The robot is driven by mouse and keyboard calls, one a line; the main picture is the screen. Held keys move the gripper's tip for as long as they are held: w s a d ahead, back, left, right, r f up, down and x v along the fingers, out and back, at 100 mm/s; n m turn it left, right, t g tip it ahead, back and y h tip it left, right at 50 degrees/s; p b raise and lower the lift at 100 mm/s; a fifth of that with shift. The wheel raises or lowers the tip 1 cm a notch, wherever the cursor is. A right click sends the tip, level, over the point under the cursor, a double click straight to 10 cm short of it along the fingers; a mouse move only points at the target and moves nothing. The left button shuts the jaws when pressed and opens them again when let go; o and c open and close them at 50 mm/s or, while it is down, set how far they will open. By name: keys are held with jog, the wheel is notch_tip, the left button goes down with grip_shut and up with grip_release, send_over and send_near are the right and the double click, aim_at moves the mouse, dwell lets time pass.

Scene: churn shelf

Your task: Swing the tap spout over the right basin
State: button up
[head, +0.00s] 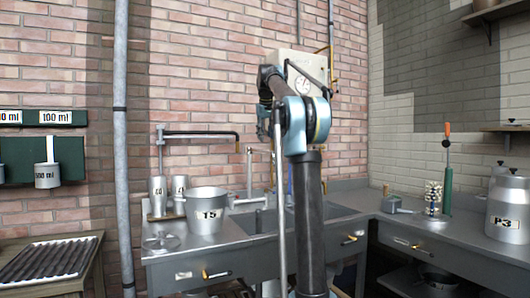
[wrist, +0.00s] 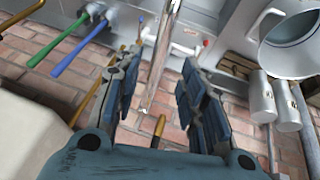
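The tap spout appears to be the slim chrome pipe (head: 249,172) rising at the back of the sink in the head view. In the wrist view, which is roughly upside down, the chrome pipe (wrist: 164,60) runs between the fingers. My gripper (wrist: 160,85) is open, with a clear gap on either side of the pipe.
A dark horizontal pipe (head: 200,134) with a brown tip reaches over from the left. A pot marked 15 (head: 207,214) and two metal cups (head: 158,190) stand left of the sink. Blue (wrist: 125,42) and green (wrist: 57,45) handles lie left in the wrist view.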

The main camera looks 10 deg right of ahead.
jog(key=x, duration=0.8)
jog(key=shift+c, duration=0.3)
grip_shut()
